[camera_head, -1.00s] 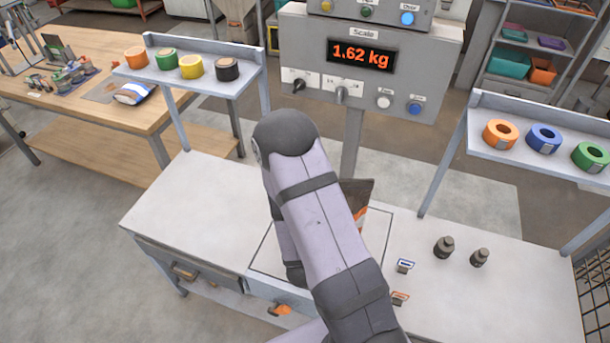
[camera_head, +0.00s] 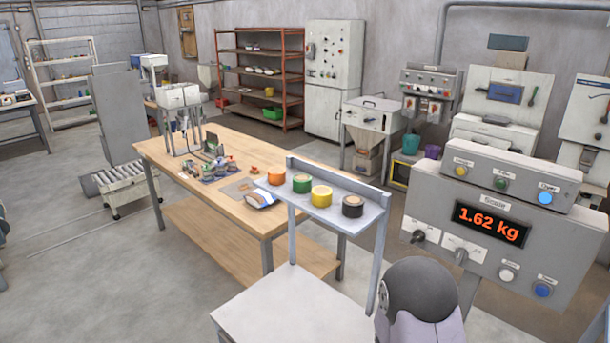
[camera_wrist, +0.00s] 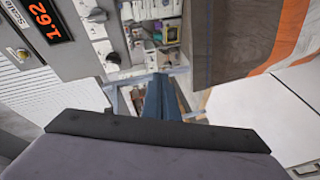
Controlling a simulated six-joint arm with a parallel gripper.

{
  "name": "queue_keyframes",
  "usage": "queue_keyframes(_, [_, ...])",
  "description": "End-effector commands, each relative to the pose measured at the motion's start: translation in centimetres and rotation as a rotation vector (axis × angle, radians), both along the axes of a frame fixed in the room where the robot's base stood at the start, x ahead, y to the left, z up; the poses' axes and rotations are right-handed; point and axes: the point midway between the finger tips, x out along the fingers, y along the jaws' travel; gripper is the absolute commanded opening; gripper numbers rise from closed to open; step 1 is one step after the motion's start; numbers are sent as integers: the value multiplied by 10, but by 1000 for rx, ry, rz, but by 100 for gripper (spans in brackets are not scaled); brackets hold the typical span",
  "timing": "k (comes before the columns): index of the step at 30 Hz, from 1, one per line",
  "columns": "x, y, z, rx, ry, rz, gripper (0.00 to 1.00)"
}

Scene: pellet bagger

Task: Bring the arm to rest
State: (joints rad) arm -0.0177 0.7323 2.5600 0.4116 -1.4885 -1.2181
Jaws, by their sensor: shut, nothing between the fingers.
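In the head view only the dark rounded top of my arm shows, at the bottom right beside the white bench (camera_head: 285,315); my gripper is outside that view. In the wrist view my gripper (camera_wrist: 163,92) points away from the camera, its dark blue fingers together with nothing seen between them. A brown bag with an orange and white stripe (camera_wrist: 228,42) stands close by at the upper right, apart from the fingers as far as I can tell. The scale (camera_head: 490,225) reads 1.62 kg; it also shows tilted in the wrist view (camera_wrist: 72,55).
A raised shelf (camera_head: 337,195) with several tape rolls stands over the bench's far edge. Behind it is a wooden table (camera_head: 215,150) with tools and a small white and blue bag (camera_head: 265,199). Open floor lies to the left.

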Motion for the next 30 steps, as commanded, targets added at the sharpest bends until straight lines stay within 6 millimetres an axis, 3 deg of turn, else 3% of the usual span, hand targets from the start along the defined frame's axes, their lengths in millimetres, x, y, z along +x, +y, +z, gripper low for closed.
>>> queue_keyframes(7, [3,32,-22,420,136,-19,0])
queue_keyframes(14, [-20,66,-34,743,316,-102,0])
queue_keyframes(21, [-76,91,-33,993,540,-299,0])
queue_keyframes(28, [-146,92,-17,1094,711,-581,0])
queue_keyframes(30, [-166,92,-27,1083,768,-633,0])
